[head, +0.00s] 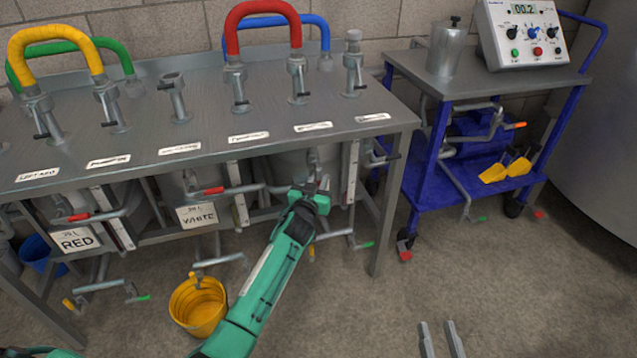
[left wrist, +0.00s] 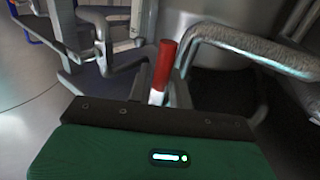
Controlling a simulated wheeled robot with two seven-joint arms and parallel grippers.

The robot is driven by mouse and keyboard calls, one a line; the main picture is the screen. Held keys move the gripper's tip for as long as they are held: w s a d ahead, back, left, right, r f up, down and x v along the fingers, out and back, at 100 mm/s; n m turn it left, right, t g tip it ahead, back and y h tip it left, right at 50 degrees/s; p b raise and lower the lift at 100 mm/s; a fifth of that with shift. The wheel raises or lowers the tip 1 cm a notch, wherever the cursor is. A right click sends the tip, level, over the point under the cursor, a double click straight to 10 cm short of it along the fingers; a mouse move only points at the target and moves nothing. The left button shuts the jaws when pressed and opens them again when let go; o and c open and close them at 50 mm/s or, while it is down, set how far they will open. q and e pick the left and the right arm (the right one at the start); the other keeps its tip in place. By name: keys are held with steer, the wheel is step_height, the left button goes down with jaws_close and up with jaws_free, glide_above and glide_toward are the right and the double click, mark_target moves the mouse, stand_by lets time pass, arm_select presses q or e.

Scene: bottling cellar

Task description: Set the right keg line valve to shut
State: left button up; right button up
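My left gripper (head: 310,187) is under the right part of the steel bench, at the pipework in front of the rightmost keg. The right keg line valve lever has a red handle (left wrist: 163,65), which stands up just beyond the dark edge of my gripper in the left wrist view. In the head view my gripper covers this handle. The left fingers are hidden, so I cannot tell whether they are closed or touch the handle. My right gripper (head: 440,340) is low at the bottom edge, its two fingers apart and empty, over bare floor.
Other red-handled valves sit by the kegs marked RED (head: 75,239) and WHITE (head: 198,215). A yellow bucket (head: 198,307) stands on the floor left of my left arm. A blue wheeled cart (head: 425,165) stands right of the bench (head: 255,113). The front right floor is clear.

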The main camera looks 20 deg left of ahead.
arm_select(q)
jaws_close()
